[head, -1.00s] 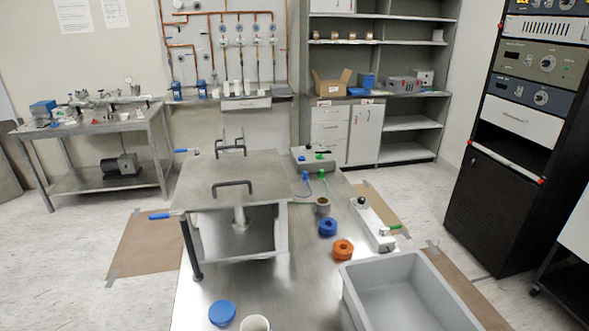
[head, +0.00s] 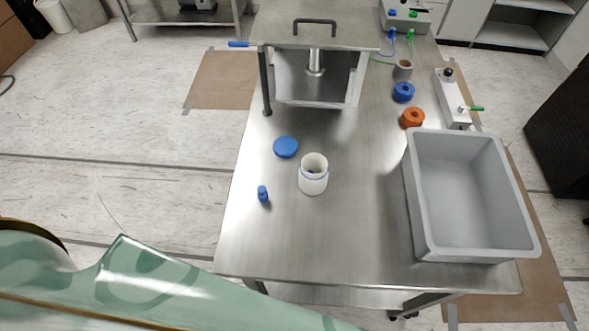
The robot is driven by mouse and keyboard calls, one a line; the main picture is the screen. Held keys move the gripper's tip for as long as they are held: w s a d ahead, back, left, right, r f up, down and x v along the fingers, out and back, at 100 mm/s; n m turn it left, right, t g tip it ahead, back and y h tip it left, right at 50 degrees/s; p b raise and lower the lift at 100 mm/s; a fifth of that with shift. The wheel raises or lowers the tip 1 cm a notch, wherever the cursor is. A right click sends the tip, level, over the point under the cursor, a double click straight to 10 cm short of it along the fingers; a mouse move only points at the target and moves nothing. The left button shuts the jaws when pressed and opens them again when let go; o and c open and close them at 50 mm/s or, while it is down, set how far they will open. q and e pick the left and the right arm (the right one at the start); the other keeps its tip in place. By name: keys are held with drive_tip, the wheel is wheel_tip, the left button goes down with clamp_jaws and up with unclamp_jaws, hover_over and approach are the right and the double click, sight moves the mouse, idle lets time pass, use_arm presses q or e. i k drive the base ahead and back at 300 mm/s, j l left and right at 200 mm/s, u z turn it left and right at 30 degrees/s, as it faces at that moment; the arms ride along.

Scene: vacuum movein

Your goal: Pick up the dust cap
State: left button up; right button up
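A flat round blue cap (head: 285,147) lies on the steel table (head: 350,235), in front of the open metal chamber. A small blue piece (head: 263,194) stands near the table's left edge. I cannot tell for sure which of the two is the dust cap. A white open cylinder (head: 313,176) with a thin blue ring stands upright between them, slightly to the right. Nothing touches these things. Neither of my grippers is in view. A green and cream arm part of mine fills the lower left of the head view.
The metal chamber (head: 315,80) with its dark handle stands at the back. A grey bin (head: 417,225) takes up the table's right side. A blue ring (head: 403,92), an orange ring (head: 412,118) and a white device with a green lever (head: 453,100) lie behind it.

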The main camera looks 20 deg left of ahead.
sight(263, 194)
drive_tip(key=u, duration=0.95)
